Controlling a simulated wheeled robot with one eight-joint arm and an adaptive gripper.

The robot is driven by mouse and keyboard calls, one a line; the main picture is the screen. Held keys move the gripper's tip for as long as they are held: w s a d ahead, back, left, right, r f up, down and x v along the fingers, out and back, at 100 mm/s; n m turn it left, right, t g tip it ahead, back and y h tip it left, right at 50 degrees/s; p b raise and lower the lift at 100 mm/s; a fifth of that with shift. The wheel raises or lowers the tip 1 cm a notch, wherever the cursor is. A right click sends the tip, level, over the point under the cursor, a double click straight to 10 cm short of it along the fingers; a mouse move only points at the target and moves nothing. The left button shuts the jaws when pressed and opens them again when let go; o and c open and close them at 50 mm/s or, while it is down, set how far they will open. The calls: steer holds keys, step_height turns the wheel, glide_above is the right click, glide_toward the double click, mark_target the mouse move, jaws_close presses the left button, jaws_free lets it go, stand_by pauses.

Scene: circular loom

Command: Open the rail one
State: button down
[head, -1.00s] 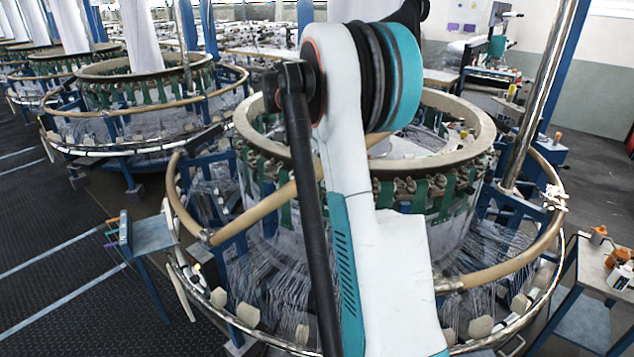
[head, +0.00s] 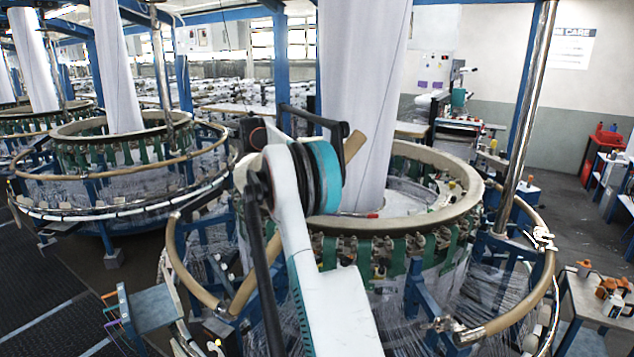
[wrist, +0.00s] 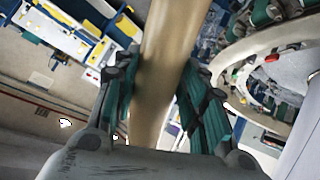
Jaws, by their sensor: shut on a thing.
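The open rail section is a tan tube that rises from a joint at the front left of the near loom's ring. Its lower part (head: 255,268) slants up behind my arm, and a tan end (head: 353,146) shows above the loom beyond the arm. In the wrist view the tan tube (wrist: 160,60) runs between the green-padded fingers of my gripper (wrist: 158,95), which is shut on it. In the head view my arm hides the gripper. The fixed rail parts stay on the ring, left (head: 186,262) and right (head: 515,305), with a gap between them at the front.
The loom's round rim (head: 450,215) and a white fabric column (head: 360,90) stand behind my arm. A steel post (head: 522,120) rises at right. A small blue stand (head: 150,308) is at left, and a cart with bottles (head: 598,290) at right.

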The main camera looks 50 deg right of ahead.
steer(key=c, duration=1)
jaws_free()
steer(key=shift+w, duration=0.1)
steer(key=shift+v, duration=3.75)
steer(key=shift+a, duration=0.1)
